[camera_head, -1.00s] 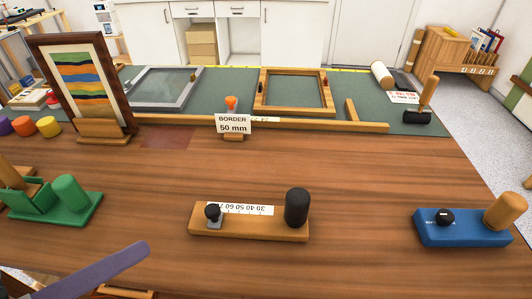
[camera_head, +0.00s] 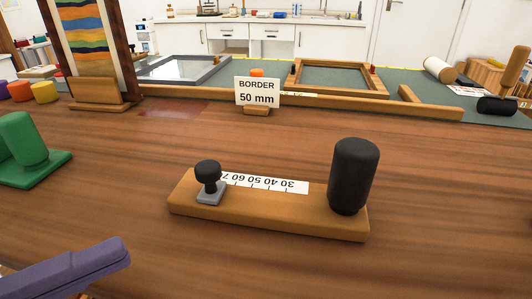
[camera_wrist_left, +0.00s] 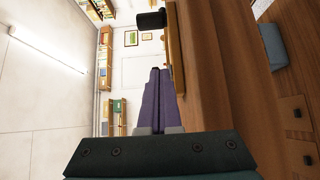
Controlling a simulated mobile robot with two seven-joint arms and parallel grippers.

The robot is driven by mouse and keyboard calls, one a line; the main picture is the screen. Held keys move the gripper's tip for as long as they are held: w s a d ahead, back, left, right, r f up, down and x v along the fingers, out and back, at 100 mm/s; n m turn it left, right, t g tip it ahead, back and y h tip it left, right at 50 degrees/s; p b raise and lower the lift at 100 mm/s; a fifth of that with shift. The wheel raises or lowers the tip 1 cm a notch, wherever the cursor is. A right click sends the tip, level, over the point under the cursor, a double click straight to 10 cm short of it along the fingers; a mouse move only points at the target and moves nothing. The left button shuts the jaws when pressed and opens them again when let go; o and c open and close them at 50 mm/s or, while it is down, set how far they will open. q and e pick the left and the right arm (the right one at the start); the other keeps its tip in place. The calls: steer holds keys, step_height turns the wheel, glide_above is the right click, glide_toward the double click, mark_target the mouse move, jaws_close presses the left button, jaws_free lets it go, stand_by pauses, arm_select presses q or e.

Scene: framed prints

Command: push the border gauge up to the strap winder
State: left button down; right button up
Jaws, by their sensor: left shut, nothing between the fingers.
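The border gauge (camera_head: 265,208) is a wooden bar with a white number scale, a small black-knobbed slider and a thick black upright handle. It lies on the brown table in the middle of the head view. My left gripper (camera_head: 122,252) has purple fingers, closed and empty, low at the left, in front of and apart from the gauge. In the left wrist view the shut fingers (camera_wrist_left: 161,75) point towards the gauge's wooden bar (camera_wrist_left: 175,50) and black handle (camera_wrist_left: 150,20). I cannot tell which thing is the strap winder. My right gripper is not in view.
A green block with a green cylinder (camera_head: 25,145) stands at the left. A "BORDER 50 mm" sign (camera_head: 257,92) stands behind the gauge, before a long wooden rail (camera_head: 400,108). A framed striped print (camera_head: 85,40) stands back left.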

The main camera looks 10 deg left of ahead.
mark_target(296, 213)
arm_select(q)
steer(key=b+x, duration=0.1)
steer(key=x, duration=1.4)
steer(key=shift+w+b, duration=0.1)
steer(key=shift+b, duration=0.25)
steer(key=d, duration=0.3)
steer(key=shift+w+d, duration=0.15)
steer(key=shift+d, duration=0.6)
